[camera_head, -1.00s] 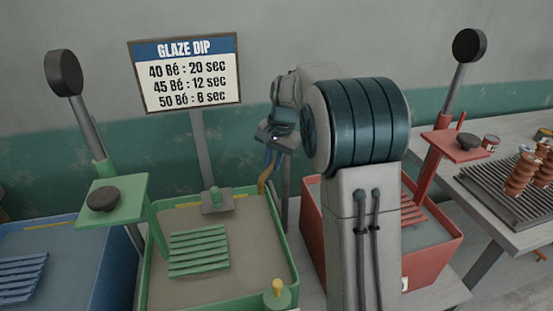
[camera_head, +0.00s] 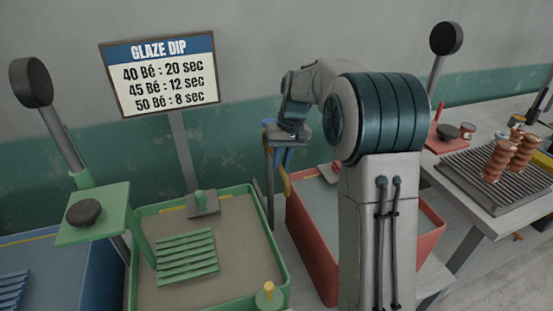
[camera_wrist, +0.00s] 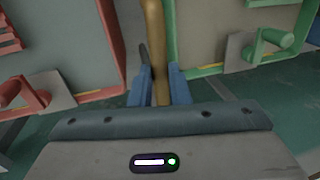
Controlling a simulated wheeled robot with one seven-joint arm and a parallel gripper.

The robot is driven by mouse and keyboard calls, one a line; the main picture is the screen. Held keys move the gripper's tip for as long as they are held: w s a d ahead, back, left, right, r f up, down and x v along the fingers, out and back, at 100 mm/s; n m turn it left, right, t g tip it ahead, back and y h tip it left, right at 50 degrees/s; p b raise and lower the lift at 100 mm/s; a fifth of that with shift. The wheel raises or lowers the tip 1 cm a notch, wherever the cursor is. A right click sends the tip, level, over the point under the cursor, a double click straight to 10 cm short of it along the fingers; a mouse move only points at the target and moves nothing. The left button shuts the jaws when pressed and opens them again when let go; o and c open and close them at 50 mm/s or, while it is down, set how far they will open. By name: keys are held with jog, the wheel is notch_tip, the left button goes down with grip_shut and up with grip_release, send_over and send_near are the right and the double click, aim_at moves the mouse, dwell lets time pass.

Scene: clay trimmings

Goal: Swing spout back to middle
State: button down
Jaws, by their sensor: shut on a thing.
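The spout (camera_wrist: 153,40) is a thin ochre pipe. In the wrist view it runs upward in the picture from my gripper, in front of the gap between a red tub and a green tub. It also shows in the head view (camera_head: 285,182), hanging near the red tub's back left corner. My gripper (camera_wrist: 160,88) has its blue fingers on both sides of the pipe and is shut on it. In the head view my gripper (camera_head: 281,157) points down, and my arm hides part of the area behind it.
The green tub (camera_head: 277,254) with a slatted rack stands left of the spout, and the red tub (camera_head: 312,265) stands right, partly behind my arm. A blue tub (camera_head: 85,285) is far left. A glaze sign (camera_head: 160,75) stands behind. A side table (camera_head: 480,215) holds brown ribbed pieces.

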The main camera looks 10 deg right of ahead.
jog(key=shift+w+d+r, duration=0.1)
jog(key=shift+d, duration=0.1)
dwell(0.4)
jog(key=c, duration=1.4)
grip_release()
jog(key=shift+o, duration=0.2)
jog(key=shift+r, duration=0.1)
notch_tip(320, 180, up, 13)
jog(key=d, duration=0.2)
jog(key=shift+w+d+r, duration=0.15)
jog(key=shift+d, duration=0.2)
